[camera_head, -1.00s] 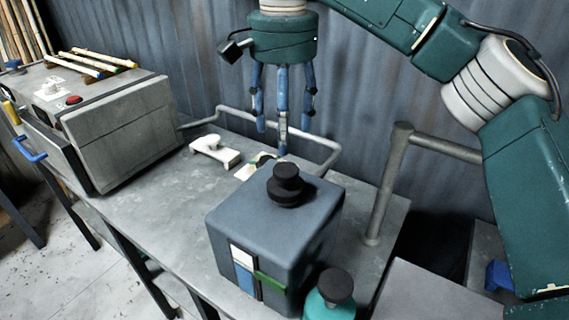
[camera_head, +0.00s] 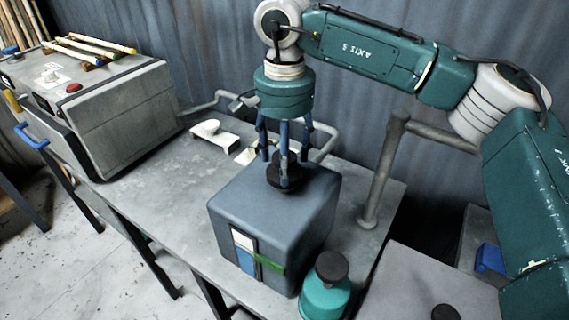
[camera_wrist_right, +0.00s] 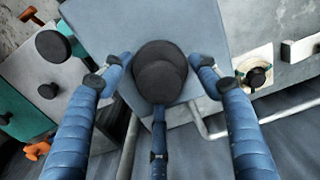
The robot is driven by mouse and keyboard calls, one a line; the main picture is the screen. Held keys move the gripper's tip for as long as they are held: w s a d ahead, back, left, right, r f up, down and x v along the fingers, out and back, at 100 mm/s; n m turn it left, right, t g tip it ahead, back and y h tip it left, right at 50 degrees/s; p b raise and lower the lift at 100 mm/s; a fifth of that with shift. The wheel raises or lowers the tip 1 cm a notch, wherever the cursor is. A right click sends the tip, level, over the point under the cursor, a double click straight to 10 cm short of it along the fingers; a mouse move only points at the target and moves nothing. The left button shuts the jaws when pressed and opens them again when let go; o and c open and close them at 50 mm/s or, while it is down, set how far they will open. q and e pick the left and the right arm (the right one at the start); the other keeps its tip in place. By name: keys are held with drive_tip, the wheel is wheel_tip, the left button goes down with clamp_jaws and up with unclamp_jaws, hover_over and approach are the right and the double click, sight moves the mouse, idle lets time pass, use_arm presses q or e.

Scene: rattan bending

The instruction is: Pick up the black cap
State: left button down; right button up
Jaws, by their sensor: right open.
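The black cap (camera_head: 297,178) is a stepped round knob on top of the grey-blue box (camera_head: 265,205). It also shows in the right wrist view (camera_wrist_right: 160,72), roughly centred between my fingers. My right gripper (camera_head: 285,165) points down over the box, with its blue fingers open and spread around the cap. In the wrist view one finger (camera_wrist_right: 120,62) is left of the cap, one is right of it, and the third is at its lower edge. Whether any finger touches the cap I cannot tell. My left gripper is not in view.
A teal bottle with a dark lid (camera_head: 325,288) stands close beside the box at the front right. A pipe rail (camera_head: 385,165) rises right of the box. A grey machine with a red button (camera_head: 120,115) stands at the left. Small white parts (camera_head: 215,138) lie behind.

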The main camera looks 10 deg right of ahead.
drive_tip(key=shift+c, duration=1)
drive_tip(key=shift+a, duration=0.1)
drive_tip(key=c, duration=1.2)
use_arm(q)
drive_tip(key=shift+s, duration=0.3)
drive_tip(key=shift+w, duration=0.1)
